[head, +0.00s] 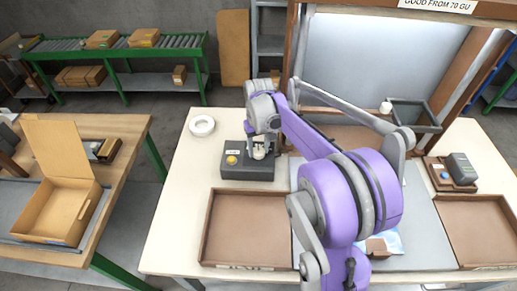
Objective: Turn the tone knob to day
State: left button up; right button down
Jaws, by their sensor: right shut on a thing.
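A dark grey control box (235,173) stands on the pale bench, with a yellow button (231,160) and a small white label on its top. My right gripper (259,153) points down onto the right part of this box. It is shut on the tone knob, which its fingers mostly hide. The knob's marks and the way it points are too small to read. My left gripper is not in view.
A white ring-shaped roll (202,125) lies behind the box on the bench. An empty brown tray (246,195) is in front of it. My purple right arm covers the bench middle. A second brown tray (478,230) and a small device (461,168) are at right.

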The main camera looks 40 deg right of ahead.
aim_at(259, 151)
jog(key=shift+m, duration=0.8)
jog(key=shift+c, duration=1.5)
grip_release()
notch_tip(259, 151, up, 11)
jog(key=shift+f, duration=0.1)
